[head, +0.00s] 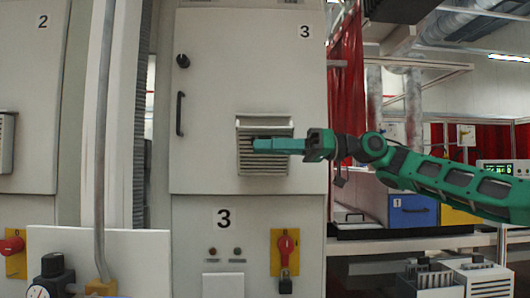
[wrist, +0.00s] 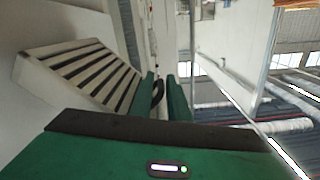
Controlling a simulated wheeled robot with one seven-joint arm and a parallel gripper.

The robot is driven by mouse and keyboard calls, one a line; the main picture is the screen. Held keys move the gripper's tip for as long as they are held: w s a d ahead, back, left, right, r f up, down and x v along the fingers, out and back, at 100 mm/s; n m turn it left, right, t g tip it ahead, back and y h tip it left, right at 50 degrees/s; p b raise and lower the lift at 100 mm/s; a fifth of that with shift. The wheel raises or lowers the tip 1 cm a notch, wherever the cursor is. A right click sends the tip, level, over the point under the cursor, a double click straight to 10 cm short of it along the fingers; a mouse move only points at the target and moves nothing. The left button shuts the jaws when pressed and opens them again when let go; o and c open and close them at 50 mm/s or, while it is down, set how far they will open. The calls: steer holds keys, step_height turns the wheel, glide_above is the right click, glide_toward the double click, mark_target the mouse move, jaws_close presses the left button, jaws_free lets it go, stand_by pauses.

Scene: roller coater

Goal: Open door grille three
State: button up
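The grey cabinet door marked 3 (head: 216,60) looks shut in the head view. It has a black upright bar handle (head: 179,113) and a black round knob (head: 183,61) at its left side. A slatted grille (head: 264,168) sits at its middle right. My gripper (head: 256,144) is in front of the grille, pointing left, apart from the handle. In the wrist view the green fingers (wrist: 162,97) are spread with nothing held. The black handle (wrist: 158,91) shows beyond and between them. The grille (wrist: 85,68) is at the left there.
A grey vertical pipe (head: 102,140) and cabinet 2 (head: 30,95) stand left. A red curtain (head: 346,75) hangs right of the cabinet.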

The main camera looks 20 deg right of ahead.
jaws_close()
stand_by(1.5)
